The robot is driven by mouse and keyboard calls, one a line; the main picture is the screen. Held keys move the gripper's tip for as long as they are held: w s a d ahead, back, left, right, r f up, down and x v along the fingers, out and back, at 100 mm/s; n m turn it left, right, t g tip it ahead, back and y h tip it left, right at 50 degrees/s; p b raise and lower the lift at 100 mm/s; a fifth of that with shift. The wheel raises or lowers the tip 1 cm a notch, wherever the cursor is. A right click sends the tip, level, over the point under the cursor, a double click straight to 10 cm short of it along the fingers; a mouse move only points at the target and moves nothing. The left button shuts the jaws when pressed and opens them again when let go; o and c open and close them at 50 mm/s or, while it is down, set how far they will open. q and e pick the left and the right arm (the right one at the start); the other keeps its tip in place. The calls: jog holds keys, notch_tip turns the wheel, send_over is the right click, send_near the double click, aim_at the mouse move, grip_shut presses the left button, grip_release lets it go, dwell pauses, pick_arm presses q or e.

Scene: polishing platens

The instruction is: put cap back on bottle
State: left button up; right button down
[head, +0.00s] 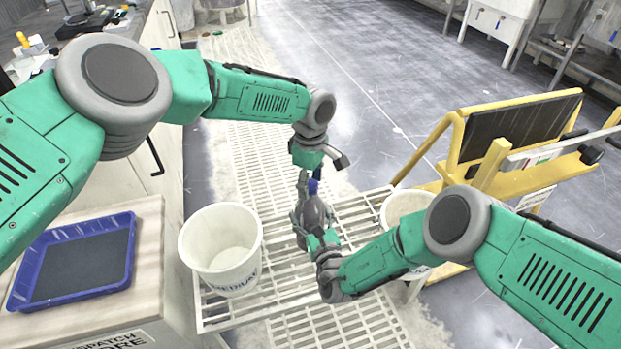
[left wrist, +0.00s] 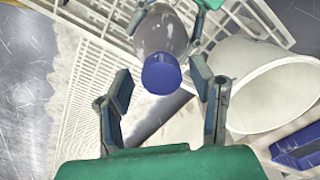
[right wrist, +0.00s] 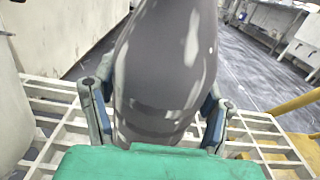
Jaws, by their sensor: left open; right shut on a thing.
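A grey bottle (head: 316,212) is held in the air over the white grating by my right gripper (right wrist: 155,108), whose fingers are shut on both its sides. A blue cap (left wrist: 161,74) is at the neck end of the bottle (left wrist: 162,32) in the left wrist view; I cannot tell whether it is fully seated. In the head view the cap (head: 314,186) is at the bottle's top end. My left gripper (left wrist: 163,88) is open, with one finger on each side of the cap and visible gaps between. The bottle's base is hidden.
A white bucket (head: 222,246) stands left of the bottle and another white bucket (head: 405,207) to the right, partly behind my right arm. A blue tray (head: 75,262) lies on the bench at left. A yellow frame (head: 505,150) stands at right.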

pick_arm(q)
grip_shut()
